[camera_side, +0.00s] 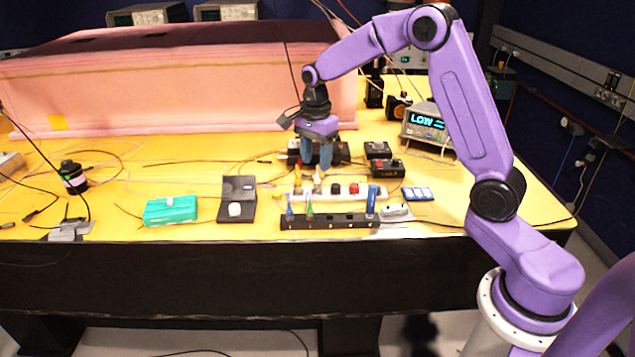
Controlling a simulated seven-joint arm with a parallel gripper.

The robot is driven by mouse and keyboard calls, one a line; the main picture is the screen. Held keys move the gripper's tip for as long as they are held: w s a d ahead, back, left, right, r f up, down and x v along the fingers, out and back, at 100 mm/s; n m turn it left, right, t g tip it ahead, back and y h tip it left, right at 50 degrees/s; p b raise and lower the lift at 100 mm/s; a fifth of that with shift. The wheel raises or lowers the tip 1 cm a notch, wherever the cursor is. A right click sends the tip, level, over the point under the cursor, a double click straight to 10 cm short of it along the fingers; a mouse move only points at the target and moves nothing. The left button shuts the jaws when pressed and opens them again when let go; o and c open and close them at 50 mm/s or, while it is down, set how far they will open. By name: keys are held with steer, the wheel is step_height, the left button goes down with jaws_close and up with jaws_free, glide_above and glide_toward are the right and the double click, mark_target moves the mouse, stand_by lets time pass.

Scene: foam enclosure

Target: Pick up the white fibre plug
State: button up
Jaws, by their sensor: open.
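A small whitish upright piece, which looks like the white fibre plug (318,179), stands at the white strip (342,194) in the middle of the table, just right of a yellow upright piece (298,180). My gripper (318,164) points down with its blue-grey fingers apart. In the picture the fingertips lie just above the whitish piece. I cannot tell the gap in depth, and I see nothing held between the fingers.
A black rack (330,221) with blue and green upright pieces stands in front of the strip. Left are an open black box (238,191) and a teal box (171,211). Dark devices (384,165) stand right of the gripper. A pink foam block (180,75) fills the back left.

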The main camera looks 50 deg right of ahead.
mark_target(318, 182)
steer(key=shift+d+f, duration=0.2)
steer(key=shift+f, duration=2.5)
steer(key=shift+c, duration=0.3)
jaws_close()
